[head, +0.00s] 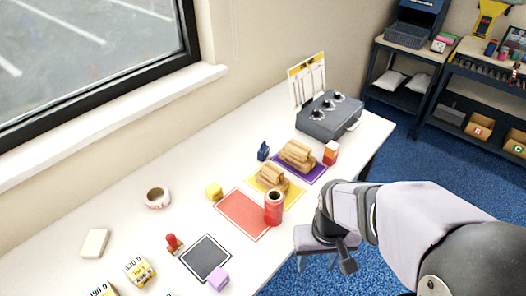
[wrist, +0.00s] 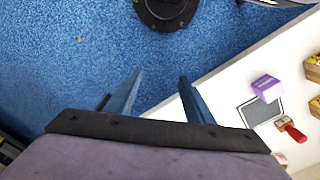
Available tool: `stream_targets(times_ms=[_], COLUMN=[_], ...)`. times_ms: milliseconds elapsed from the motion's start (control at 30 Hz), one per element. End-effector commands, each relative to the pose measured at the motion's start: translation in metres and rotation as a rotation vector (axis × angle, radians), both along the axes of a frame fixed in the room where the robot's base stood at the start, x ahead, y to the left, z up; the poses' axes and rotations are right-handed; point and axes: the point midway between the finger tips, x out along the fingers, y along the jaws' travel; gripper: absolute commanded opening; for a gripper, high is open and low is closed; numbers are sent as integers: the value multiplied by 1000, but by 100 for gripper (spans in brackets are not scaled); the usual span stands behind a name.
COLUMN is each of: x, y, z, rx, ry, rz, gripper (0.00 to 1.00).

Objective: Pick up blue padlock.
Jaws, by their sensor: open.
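A small dark blue object that looks like the blue padlock (head: 263,151) stands on the white table, left of the purple mat, in the head view. It does not show in the wrist view. My gripper (head: 346,262) is off the table's front edge, over the blue floor, well apart from the padlock. In the wrist view my gripper (wrist: 158,88) has its two fingers spread, with nothing between them.
Wooden pieces lie on the yellow mat (head: 262,184) and purple mat (head: 318,168). A red can (head: 273,208) stands by the red mat (head: 240,222). A grey box (head: 330,122) stands behind the padlock. A purple block (head: 218,279) lies near the front edge.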

Motion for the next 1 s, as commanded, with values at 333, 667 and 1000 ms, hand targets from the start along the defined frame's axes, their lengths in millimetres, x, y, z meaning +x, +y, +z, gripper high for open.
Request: stream_targets(times_ms=[333, 667, 1000], x=[0, 68, 222], y=[0, -2, 1], z=[0, 11, 26], rx=[0, 28, 40], ry=[0, -65, -216], rz=[1, 151, 399], gripper=[57, 57, 57])
